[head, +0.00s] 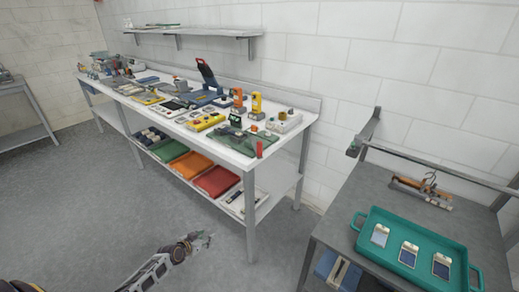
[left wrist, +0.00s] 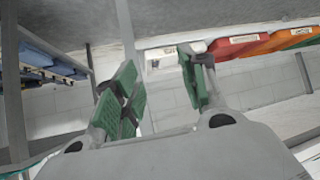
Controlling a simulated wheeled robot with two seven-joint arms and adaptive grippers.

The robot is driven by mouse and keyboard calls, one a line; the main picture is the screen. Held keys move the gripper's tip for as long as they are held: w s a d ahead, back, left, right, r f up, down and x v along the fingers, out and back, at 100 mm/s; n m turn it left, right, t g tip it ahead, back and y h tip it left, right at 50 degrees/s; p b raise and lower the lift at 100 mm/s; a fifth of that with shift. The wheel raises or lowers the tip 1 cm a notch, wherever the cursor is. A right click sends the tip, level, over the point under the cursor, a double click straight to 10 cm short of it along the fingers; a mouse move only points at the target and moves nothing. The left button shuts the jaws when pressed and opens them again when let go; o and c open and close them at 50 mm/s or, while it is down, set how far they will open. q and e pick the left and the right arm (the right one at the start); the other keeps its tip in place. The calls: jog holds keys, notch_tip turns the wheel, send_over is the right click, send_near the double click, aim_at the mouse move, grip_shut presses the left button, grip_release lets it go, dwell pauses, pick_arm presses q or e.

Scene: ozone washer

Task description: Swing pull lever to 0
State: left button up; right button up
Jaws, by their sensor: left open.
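A raised dark arm with red on it (head: 206,72) tilts up from a dark blue base near the middle of the white workbench (head: 222,155) in the head view. It looks like a lever, but I cannot tell whether it is the pull lever, and no 0 mark is readable. My left gripper (head: 205,240) is low over the floor, in front of the bench and well apart from it. In the left wrist view its green-padded fingers (left wrist: 160,88) are spread with nothing between them. My right gripper is out of view.
Several tools and small devices crowd the bench top. Orange (head: 190,164) and red (head: 217,181) bins lie on its lower shelf. A grey table at the right holds a teal tray (head: 375,257) with phone-like devices. Grey floor (head: 100,200) before the bench is clear.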

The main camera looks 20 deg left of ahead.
pick_arm(q)
jog(key=w+d+r+t+h, duration=0.1)
jog(key=w+r, duration=0.2)
jog(key=r, duration=0.4)
jog(key=w+r+t, duration=0.1)
jog(key=w+r, duration=0.3)
jog(key=r, duration=0.3)
jog(key=d+r+m+t+h+b, duration=0.1)
jog(key=d+r, duration=0.5)
jog(key=r, duration=0.8)
jog(key=w+d+r+m+t+h+b, duration=0.1)
jog(key=d+r+m+h, duration=0.3)
jog(key=r, duration=1.1)
jog(key=shift+d+r+t+h, duration=0.2)
jog(key=shift+d+t+h, duration=0.4)
jog(key=shift+d+h, duration=0.5)
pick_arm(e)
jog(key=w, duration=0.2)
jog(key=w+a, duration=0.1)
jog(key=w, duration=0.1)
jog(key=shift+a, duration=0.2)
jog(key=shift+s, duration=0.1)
pick_arm(q)
jog(key=shift+w, duration=0.25)
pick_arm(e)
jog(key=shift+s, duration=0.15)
